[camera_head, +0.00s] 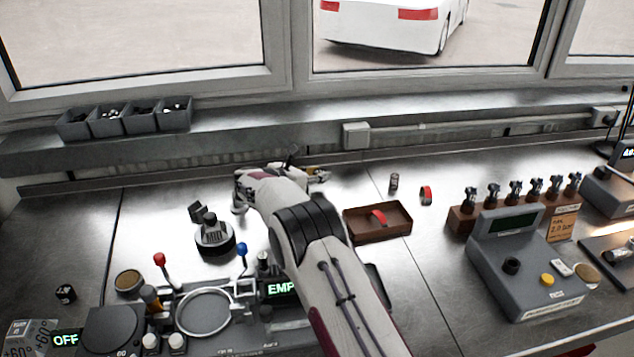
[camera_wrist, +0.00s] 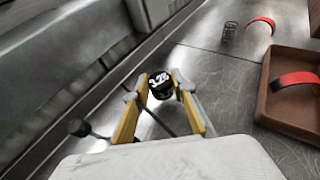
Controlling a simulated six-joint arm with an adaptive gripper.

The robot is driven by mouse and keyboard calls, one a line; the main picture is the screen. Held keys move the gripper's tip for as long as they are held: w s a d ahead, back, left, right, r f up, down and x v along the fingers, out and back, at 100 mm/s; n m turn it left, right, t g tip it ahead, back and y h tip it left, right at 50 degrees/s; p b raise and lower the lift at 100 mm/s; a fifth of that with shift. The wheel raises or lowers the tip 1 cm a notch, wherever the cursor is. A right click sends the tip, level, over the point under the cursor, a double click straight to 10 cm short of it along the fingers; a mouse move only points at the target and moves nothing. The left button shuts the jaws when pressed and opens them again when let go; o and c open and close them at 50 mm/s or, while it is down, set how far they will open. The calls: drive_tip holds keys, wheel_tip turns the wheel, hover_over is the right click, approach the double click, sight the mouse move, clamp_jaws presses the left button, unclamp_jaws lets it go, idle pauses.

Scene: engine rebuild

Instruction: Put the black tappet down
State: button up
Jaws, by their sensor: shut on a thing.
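The black tappet (camera_wrist: 161,90) is a short dark cylinder with white figures on its upper face. In the wrist view it sits between the tips of my gripper's two yellow fingers (camera_wrist: 160,97), which are shut on it. In the head view my gripper (camera_head: 318,174) is over the back of the metal bench, close to the window ledge. My own arm and wrist hide much of it there, and I cannot make out the tappet. I cannot tell how high the tappet is above the bench.
A brown tray (camera_head: 382,236) with a red-and-black curved piece (camera_head: 379,217) inside stands right of my arm. A spring (camera_head: 394,181) and another red curved piece (camera_head: 427,195) lie behind it. A round dark fixture (camera_head: 214,238) stands left. Bare bench (camera_head: 345,185) lies right of my gripper.

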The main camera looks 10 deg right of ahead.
drive_tip(key=shift+f, duration=1.4)
drive_tip(key=shift+f, duration=0.15)
drive_tip(key=o, duration=1.1)
drive_tip(key=shift+r, duration=0.2)
drive_tip(key=shift+v, duration=6.05)
drive_tip(key=shift+w+d, duration=0.1)
